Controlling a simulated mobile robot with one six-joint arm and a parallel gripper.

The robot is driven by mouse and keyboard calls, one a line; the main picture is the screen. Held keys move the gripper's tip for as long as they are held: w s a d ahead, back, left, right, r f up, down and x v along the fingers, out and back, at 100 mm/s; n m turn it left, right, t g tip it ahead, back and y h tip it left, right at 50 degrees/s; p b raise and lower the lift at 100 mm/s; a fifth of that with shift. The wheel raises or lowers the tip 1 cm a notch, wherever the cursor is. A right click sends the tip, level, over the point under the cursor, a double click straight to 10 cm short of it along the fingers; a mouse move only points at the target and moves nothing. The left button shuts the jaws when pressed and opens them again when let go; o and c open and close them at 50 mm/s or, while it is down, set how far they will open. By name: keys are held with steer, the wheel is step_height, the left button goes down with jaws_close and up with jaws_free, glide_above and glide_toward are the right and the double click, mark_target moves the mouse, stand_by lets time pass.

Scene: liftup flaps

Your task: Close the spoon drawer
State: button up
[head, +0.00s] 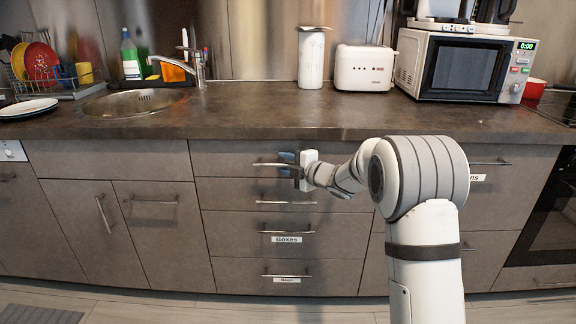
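A drawer front (440,158) on the right has a bar handle (490,162) and a white label (477,178) whose visible end reads "ns". My arm hides the rest of that label. The top drawer (230,160) of the middle stack has a bar handle (268,164), and any label there is hidden. My gripper (288,165), with blue and dark finger parts, is at the right part of this handle. Whether it touches or grips the handle is unclear. No drawer in view clearly stands out from the cabinet face.
Below are an unlabelled-looking drawer (235,193), a "Boxes" drawer (230,236) and a bottom drawer (230,275). The countertop (250,115) overhangs them, carrying a sink (135,102), toaster (364,68) and microwave (462,66). An oven (545,225) is at right. Floor in front looks clear.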

steer(key=p+v, duration=0.1)
steer(key=v, duration=0.7)
steer(key=shift+p, duration=0.35)
steer(key=s+d+r+m+t+h+p, duration=0.1)
steer(key=s+d+r+m+h+p, duration=0.3)
steer(key=d+r+m+h+p, duration=0.4)
steer(key=s+d+r+m+h+p, duration=0.3)
steer(key=s+d+r+m+p, duration=0.15)
steer(key=r+p, duration=0.4)
steer(key=s+r+m+g+p, duration=0.3)
steer(key=s+m+p, duration=0.1)
steer(key=s, duration=0.6)
steer(key=s+d+r+m+g+p, duration=0.1)
steer(key=s+r+m+g+p, duration=0.2)
steer(key=s, duration=0.7)
steer(key=s+d+r+m+g+h+p, duration=0.1)
steer(key=s+r+m+g+p, duration=0.2)
steer(key=s+m+p, duration=0.3)
steer(key=s, duration=0.5)
steer(key=shift+d, duration=0.25)
